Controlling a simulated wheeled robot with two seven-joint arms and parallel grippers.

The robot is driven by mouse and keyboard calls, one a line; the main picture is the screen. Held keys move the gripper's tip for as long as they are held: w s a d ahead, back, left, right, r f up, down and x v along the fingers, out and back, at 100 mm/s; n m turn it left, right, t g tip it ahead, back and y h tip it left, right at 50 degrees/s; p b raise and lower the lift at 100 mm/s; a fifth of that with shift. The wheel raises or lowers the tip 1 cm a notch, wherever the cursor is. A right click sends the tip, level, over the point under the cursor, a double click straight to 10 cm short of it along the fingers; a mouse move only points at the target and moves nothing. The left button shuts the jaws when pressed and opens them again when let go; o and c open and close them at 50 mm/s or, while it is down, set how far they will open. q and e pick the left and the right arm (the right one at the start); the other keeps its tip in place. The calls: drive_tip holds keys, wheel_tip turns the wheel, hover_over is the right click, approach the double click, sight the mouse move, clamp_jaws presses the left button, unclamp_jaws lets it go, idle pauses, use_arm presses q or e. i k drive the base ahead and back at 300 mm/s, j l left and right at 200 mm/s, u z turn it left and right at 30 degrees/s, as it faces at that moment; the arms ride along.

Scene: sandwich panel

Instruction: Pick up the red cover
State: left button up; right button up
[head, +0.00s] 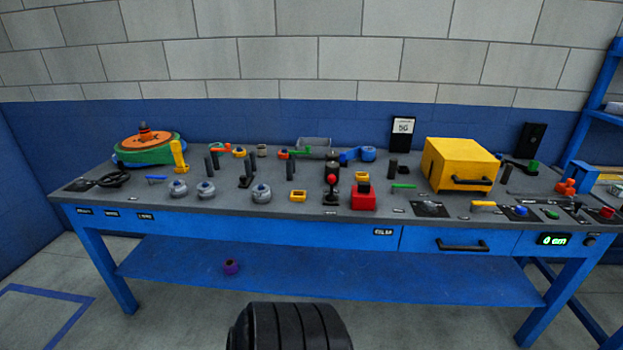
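A small red block-like piece (363,200), which looks like the red cover, sits on the grey tabletop (330,211) near the front edge, right of the middle. It has a dark part on top. A black post with a red ball (332,178) stands just left of it. Neither of my grippers is in view, and nothing is seen touching the red piece.
A yellow box with a black handle (459,160) stands to the right. Grey round knobs (261,193) and a yellow block (297,196) lie to the left. A green-orange round stack (147,149) is at far left. A drawer (455,243) is below.

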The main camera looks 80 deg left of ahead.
sight(363, 197)
drive_tip(key=u, duration=2.1)
